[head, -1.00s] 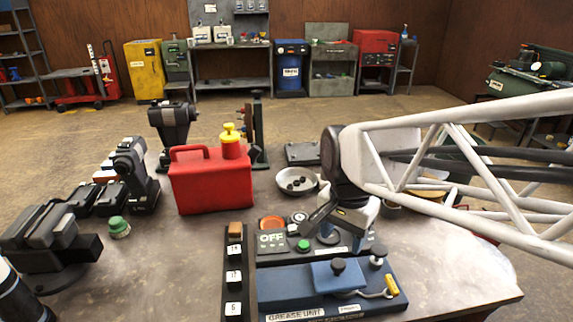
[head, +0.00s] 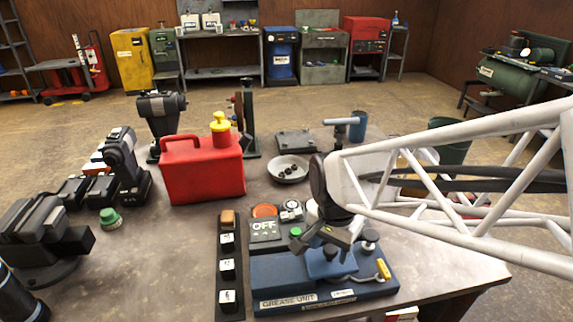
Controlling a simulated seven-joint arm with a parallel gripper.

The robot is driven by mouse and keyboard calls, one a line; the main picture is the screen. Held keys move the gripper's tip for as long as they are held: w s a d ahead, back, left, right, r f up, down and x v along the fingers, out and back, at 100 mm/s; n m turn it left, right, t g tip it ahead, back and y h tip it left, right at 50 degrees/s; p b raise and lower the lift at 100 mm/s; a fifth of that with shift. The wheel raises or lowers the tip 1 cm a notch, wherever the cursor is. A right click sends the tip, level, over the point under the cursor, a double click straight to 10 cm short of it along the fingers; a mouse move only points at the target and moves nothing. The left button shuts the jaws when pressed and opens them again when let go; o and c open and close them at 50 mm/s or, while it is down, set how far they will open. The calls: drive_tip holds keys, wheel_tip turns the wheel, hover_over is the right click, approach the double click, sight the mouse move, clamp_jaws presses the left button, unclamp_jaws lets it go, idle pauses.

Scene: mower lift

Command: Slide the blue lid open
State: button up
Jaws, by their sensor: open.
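The blue lid (head: 322,268) is a raised block on top of the blue grease unit (head: 275,282), which lies at the table's front right. In the earlier view a dark knob shows on this lid; now my gripper covers that spot. My gripper (head: 337,250) is open and points down just over the lid, its fingers by the knob. I cannot tell whether they touch it or stand around it.
An OFF panel (head: 264,229) with a green button adjoins the unit at the back. A dark strip with numbered blocks (head: 228,265) lies to the left. Another knob (head: 369,236) and a yellow-ended handle (head: 383,268) are close on the right. A red can (head: 203,170) stands behind.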

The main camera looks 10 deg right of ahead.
clamp_jaws()
drive_tip(key=shift+a+r, duration=0.1)
drive_tip(key=shift+a, duration=4.15)
unclamp_jaws()
drive_tip(key=shift+r, duration=0.1)
wheel_tip(320, 180, up, 8)
drive_tip(key=shift+f, duration=0.25)
drive_tip(key=shift+d, duration=0.1)
